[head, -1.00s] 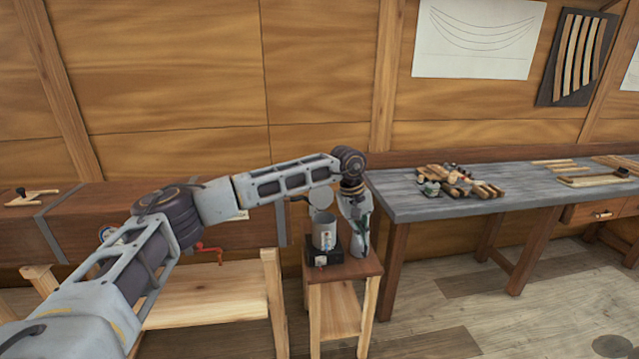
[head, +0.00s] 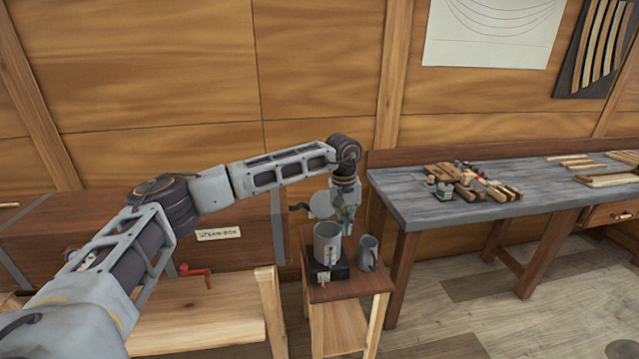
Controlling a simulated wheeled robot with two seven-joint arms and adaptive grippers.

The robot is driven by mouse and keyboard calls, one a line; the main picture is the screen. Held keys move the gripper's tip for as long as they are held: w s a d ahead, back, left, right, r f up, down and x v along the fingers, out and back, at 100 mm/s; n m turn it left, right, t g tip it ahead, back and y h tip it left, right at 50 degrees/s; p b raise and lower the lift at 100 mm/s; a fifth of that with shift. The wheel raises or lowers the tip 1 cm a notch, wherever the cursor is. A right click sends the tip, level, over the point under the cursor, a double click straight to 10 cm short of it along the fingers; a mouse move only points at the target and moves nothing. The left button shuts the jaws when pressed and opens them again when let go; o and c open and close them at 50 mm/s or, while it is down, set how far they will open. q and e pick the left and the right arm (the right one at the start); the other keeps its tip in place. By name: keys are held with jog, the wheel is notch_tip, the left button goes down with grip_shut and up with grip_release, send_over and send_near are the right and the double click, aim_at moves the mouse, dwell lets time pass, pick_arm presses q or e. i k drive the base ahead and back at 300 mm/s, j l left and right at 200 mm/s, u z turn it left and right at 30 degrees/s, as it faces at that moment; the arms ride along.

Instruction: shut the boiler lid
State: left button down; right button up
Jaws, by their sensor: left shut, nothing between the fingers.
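The boiler (head: 327,243) is a grey cylinder on a black base, standing on a small wooden stand in the middle of the head view. Its round grey lid (head: 321,206) stands open, raised above the back of the boiler, with a dark handle at its left. My left gripper (head: 347,226) points down just right of the lid, above the boiler's right rim. It is shut and empty. I cannot tell whether it touches the lid. My right gripper is not in view.
A grey jug (head: 368,252) stands right of the boiler on the stand (head: 356,286). A grey-topped workbench (head: 420,205) with wooden pieces is at right. A long brown steam box (head: 120,225) with a red-handled valve (head: 194,271) is at left.

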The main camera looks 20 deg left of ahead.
aim_at(320, 206)
jog(key=i+j, duration=1.1)
